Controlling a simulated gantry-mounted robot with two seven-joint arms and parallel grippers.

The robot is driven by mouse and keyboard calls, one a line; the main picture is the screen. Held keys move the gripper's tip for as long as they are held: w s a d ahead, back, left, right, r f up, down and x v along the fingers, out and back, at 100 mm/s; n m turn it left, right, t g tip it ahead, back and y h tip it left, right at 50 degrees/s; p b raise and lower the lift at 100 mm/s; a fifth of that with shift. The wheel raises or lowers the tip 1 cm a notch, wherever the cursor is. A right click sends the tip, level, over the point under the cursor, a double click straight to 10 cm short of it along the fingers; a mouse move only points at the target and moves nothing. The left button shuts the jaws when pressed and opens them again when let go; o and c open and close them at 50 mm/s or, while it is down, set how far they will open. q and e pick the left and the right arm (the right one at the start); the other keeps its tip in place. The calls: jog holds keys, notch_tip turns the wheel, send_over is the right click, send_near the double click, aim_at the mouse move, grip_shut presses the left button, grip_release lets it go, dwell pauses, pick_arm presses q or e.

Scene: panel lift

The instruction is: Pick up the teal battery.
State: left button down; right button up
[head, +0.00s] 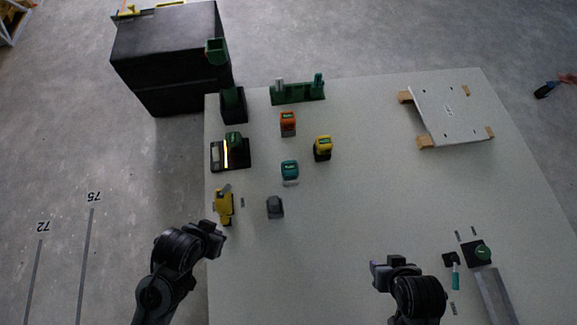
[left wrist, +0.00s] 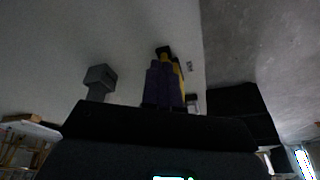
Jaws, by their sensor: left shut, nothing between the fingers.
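The teal battery (head: 290,168) stands on the pale table, right of the middle of the left half, in the head view. My left gripper (head: 218,232) is at the table's left edge, to the lower left of the teal battery and well apart from it. Its shut, empty fingers (left wrist: 163,85) show in the left wrist view, where I cannot make out the teal battery. My right gripper (head: 378,268) is over the table, to the lower right of the teal battery; its finger opening is too small to read.
A yellow tool (head: 224,205) lies just beyond my left gripper, with a grey block (head: 275,208) beside it. Orange (head: 288,123) and yellow (head: 322,147) batteries stand near the teal one. A charger (head: 216,155) is at left. A white panel (head: 450,112) rests on wooden blocks. The table's middle is clear.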

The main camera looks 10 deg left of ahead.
dwell(0.4)
pick_arm(q)
jog(key=c, duration=1.6)
grip_release()
jog(key=o, duration=1.3)
